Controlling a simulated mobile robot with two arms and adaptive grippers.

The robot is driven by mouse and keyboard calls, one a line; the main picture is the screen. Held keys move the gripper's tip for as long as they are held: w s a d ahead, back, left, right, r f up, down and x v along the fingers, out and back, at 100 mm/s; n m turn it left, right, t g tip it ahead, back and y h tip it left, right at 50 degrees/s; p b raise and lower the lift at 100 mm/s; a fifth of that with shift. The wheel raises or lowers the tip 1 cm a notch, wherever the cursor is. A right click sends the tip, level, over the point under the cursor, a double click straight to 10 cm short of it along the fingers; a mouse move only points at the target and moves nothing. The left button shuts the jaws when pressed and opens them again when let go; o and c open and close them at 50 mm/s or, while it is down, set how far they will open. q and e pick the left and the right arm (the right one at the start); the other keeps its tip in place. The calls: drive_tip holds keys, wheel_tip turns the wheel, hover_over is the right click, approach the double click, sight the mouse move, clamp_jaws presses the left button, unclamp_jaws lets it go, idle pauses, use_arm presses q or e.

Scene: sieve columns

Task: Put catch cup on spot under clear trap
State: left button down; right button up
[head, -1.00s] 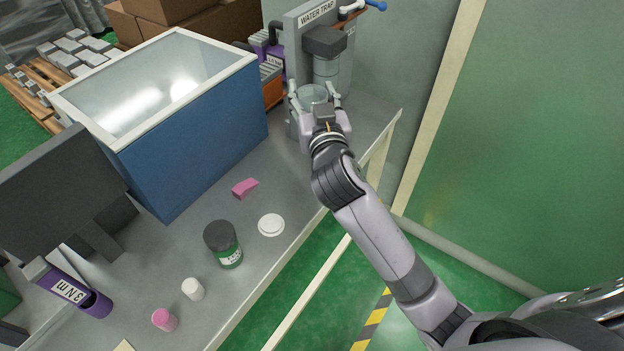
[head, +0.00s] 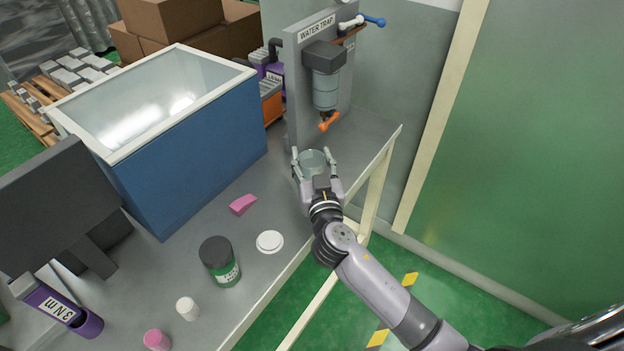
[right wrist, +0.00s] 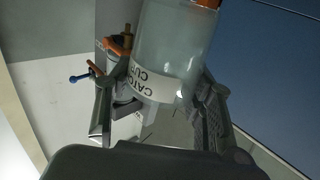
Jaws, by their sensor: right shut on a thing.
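The clear catch cup (head: 313,160) is held by my right gripper (head: 315,168), which is shut around its sides, near the bench's right edge. In the right wrist view the cup (right wrist: 168,45) shows its white label, upside down, between the fingers. The clear trap (head: 325,90) hangs on the grey WATER TRAP panel (head: 296,95), with an orange tap (head: 329,121) at its bottom. The cup is in front of the trap, apart from it. I cannot make out the spot under the trap. My left gripper is not in view.
A pink block (head: 243,204), white disc (head: 270,242), dark-lidded jar (head: 220,262) and small caps lie on the bench in front. A blue-ended lever (head: 372,21) sticks out above the trap.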

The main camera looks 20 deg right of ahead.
drive_tip(key=shift+f+b, duration=0.7)
drive_tip(key=shift+f, duration=2.1)
drive_tip(key=shift+f+b, duration=0.25)
drive_tip(key=shift+b, duration=0.05)
drive_tip(key=o, duration=0.9)
drive_tip(key=shift+o, duration=0.2)
drive_tip(key=shift+r, duration=0.1)
